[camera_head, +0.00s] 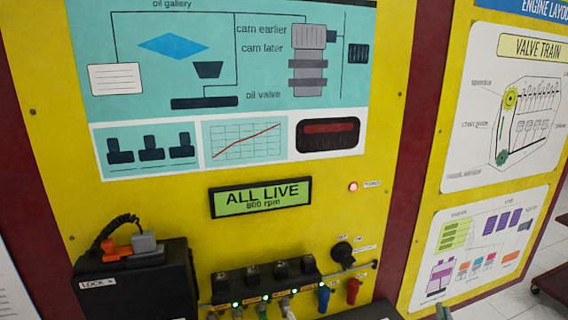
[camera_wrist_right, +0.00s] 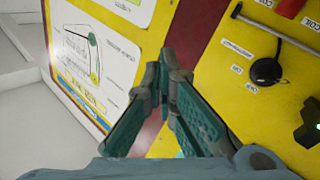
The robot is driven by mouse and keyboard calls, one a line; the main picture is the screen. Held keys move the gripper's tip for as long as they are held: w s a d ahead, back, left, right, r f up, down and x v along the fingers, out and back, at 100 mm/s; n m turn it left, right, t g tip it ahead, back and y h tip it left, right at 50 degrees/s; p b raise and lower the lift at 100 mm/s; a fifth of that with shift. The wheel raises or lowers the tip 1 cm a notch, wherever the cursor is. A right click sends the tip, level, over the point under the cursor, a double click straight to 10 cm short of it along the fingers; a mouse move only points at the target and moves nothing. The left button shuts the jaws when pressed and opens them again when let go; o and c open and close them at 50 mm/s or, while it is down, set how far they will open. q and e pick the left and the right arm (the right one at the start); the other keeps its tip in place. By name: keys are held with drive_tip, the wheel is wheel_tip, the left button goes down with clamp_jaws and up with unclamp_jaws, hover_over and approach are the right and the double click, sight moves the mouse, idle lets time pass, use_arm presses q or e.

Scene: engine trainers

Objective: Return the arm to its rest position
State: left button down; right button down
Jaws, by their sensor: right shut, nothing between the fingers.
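My right gripper (camera_wrist_right: 164,72) shows in the right wrist view with its two teal-padded fingers together at the tips and nothing between them. It is in front of the yellow engine trainer panel (camera_wrist_right: 200,75), apart from the knob and connectors. In the head view only a small dark tip (camera_head: 443,313), probably of this gripper, shows at the bottom edge, right of the connector row. The rest of the right arm is out of that view. My left gripper is not in view.
The yellow panel (camera_head: 60,120) carries a lit "ALL LIVE" display (camera_head: 261,197), a black rotary knob (camera_head: 342,250), a blue plug (camera_head: 323,298) and a red plug (camera_head: 353,290). A black box (camera_head: 135,285) marked LOCK juts out at lower left. Floor (camera_head: 535,270) shows at right.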

drive_tip(key=s+d+f+m+g, duration=0.1)
drive_tip(key=s+f+m+g, duration=0.1)
drive_tip(key=s+f+g, duration=0.7)
drive_tip(key=s+a+f+n+g+y, duration=0.1)
drive_tip(key=s+a+f+g+y, duration=0.1)
drive_tip(key=s+a+f, duration=0.3)
drive_tip(key=s+a+f+n+g+y, duration=0.1)
drive_tip(key=s+f+g, duration=0.15)
drive_tip(key=s, duration=0.35)
drive_tip(key=s+a+f+n+g+y, duration=0.1)
drive_tip(key=s+a+f+y, duration=0.15)
drive_tip(key=s+f, duration=0.3)
drive_tip(key=s+d+f+g+b, duration=0.1)
drive_tip(key=s+f, duration=0.1)
drive_tip(key=f, duration=0.9)
drive_tip(key=s+d+f+g+b, duration=0.1)
drive_tip(key=s+f+b, duration=0.1)
drive_tip(key=f, duration=1)
drive_tip(key=s+f+b, duration=0.1)
drive_tip(key=s+f, duration=1)
drive_tip(key=s, duration=0.1)
drive_tip(key=shift+m+h, duration=0.35)
drive_tip(key=shift+m, duration=0.05)
drive_tip(key=shift+f+g, duration=0.1)
drive_tip(key=shift+g, duration=0.15)
